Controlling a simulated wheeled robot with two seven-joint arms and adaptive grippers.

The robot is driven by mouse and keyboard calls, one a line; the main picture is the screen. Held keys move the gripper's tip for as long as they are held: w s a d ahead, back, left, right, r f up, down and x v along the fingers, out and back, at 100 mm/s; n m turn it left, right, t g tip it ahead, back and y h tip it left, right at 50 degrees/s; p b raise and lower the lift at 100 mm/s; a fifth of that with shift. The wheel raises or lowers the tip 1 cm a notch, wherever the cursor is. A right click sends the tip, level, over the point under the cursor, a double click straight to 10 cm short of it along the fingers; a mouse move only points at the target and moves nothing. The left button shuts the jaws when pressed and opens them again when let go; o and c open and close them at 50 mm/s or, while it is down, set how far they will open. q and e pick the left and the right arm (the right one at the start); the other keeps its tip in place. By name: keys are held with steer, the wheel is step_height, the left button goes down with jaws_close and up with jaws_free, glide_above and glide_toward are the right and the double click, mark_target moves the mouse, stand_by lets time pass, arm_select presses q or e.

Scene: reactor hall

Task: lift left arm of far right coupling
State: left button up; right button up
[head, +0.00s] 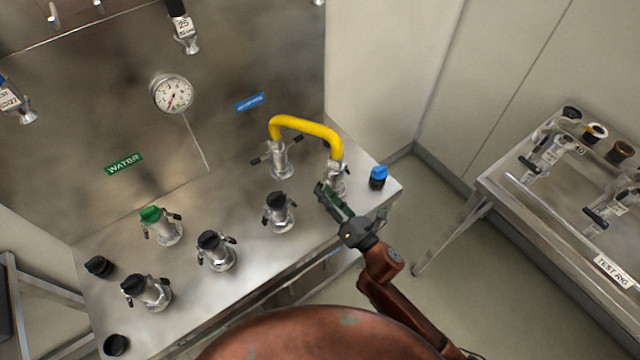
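The far right coupling (337,180) is a silver fitting on the steel bench, with one end of a yellow hose (307,124) coming down into its top. My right gripper (326,194), with dark green fingers, is right at its left side, where the coupling's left arm would be. The fingers cover that arm, so I cannot see its position or whether they touch it. The gap between the fingertips is too small to judge. My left gripper is not in view.
The hose's other end sits on a second coupling (280,158) with dark arms. A black-capped coupling (279,212) stands left of my gripper, and a blue cap (378,177) lies to its right. Several capped couplings fill the bench's left. A test rig table (520,205) stands apart at right.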

steer(key=x, duration=0.2)
steer(key=shift+w+a+f, duration=0.1)
steer(key=shift+w+a, duration=0.05)
steer(key=shift+w, duration=0.15)
steer(key=shift+w+a, duration=0.2)
steer(key=shift+w, duration=0.05)
steer(key=shift+w+a, duration=0.1)
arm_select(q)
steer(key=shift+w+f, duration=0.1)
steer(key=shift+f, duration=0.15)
arm_select(e)
jaws_close()
